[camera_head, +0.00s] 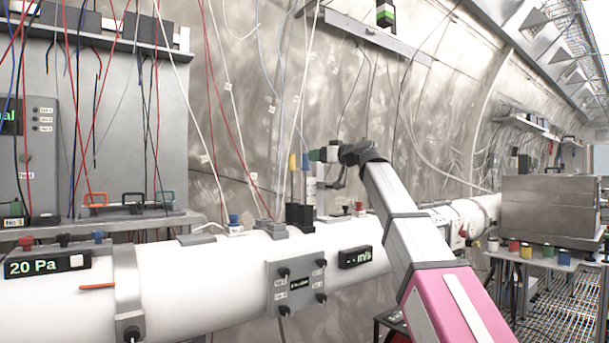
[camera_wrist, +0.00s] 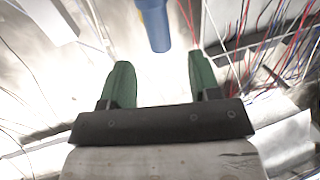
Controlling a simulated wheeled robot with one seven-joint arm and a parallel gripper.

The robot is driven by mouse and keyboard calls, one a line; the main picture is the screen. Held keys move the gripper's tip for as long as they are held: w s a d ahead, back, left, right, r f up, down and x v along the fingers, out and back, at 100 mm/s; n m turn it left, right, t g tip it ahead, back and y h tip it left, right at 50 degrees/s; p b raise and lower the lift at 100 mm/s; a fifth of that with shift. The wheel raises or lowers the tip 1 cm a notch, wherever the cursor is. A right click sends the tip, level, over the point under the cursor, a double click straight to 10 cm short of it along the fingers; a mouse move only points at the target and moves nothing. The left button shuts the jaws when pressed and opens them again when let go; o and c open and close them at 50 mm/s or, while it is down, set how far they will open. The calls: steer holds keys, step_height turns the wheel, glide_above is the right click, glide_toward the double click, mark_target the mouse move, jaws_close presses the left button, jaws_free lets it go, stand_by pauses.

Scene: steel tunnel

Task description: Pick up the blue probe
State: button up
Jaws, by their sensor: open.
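The blue probe (camera_head: 305,162) stands upright beside a yellow-topped probe (camera_head: 293,163) in a black holder (camera_head: 299,216) on the white pipe. In the wrist view the blue probe (camera_wrist: 155,24) shows at the top, beyond the fingertips and roughly in line with the space between them. My gripper (camera_head: 318,155) is just right of the blue probe's top in the head view. In the wrist view my gripper (camera_wrist: 161,75) has its two green fingers wide apart, with nothing between them. Whether a finger touches the probe cannot be told.
The white pipe (camera_head: 200,288) crosses the front, carrying a grey box (camera_head: 296,284) and a 20 Pa display (camera_head: 47,264). Red, blue and white cables hang around the probes. A metal box (camera_head: 550,205) and several coloured jars stand at the right.

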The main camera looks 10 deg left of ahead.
mark_target(305, 156)
steer(key=x, duration=0.6)
steer(key=shift+w+a, duration=0.15)
steer(key=shift+a, duration=0.1)
jaws_close()
